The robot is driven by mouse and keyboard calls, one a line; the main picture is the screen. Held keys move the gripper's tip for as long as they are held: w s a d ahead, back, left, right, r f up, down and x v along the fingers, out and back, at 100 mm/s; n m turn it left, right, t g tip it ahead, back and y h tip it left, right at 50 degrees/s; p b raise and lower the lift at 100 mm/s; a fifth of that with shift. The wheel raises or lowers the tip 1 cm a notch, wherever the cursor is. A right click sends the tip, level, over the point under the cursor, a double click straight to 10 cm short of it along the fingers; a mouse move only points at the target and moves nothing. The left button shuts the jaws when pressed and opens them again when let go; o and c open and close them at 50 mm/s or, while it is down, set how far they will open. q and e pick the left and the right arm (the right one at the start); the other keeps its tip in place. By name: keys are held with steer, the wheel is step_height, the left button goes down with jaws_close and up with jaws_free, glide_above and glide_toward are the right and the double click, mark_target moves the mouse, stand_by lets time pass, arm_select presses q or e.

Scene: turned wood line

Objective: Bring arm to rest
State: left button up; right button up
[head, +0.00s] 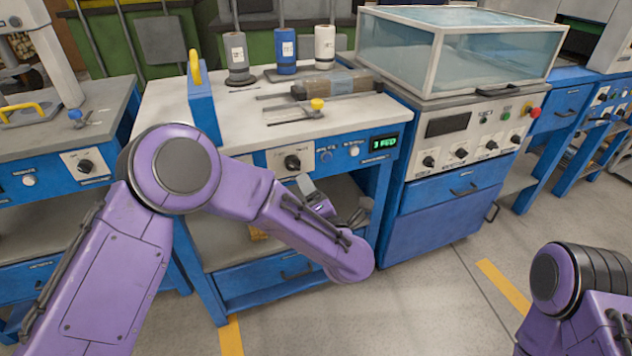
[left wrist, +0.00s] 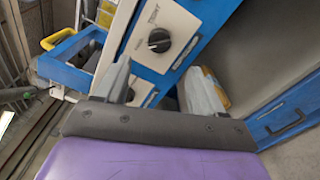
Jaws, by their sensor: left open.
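My left gripper (head: 335,202) is open, with nothing seen between its fingers. It hangs in front of the middle blue workbench (head: 222,281), below the control panel (head: 315,157) and near the open shelf. My purple left arm reaches in from the left and bends down toward it, partly hiding the bench. In the left wrist view, the two grey fingers (left wrist: 160,90) stand apart, with the panel's black knob (left wrist: 159,41) beyond them. Of my right arm only a purple joint shows at the lower right; its gripper is out of view.
A blue upright plate with a yellow handle (head: 196,68) stands on the bench top. Several bottles, including a blue one (head: 285,50), stand behind. A glass-topped tank (head: 460,55) sits on the cabinet to the right. The floor (head: 430,305) in front is clear.

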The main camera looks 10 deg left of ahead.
arm_select(q)
steer(key=s+a+f+m+g+h+p, duration=0.2)
steer(key=s+f+m+h, duration=0.2)
steer(key=s+f+m, duration=0.4)
steer(key=s+a+f+m+g+h+p, duration=0.25)
steer(key=s+f+m+h, duration=0.2)
steer(key=f+m, duration=0.55)
steer(key=s+a+f+m+g+y+p, duration=0.1)
steer(key=s+a, duration=0.5)
steer(key=s, duration=0.6)
steer(key=s+a+f+m+g+y+p, duration=0.1)
steer(key=s+a+m+g+p, duration=0.2)
steer(key=s, duration=1)
steer(key=a+g+p, duration=0.2)
steer(key=a+g, duration=0.1)
steer(key=shift+f, duration=0.4)
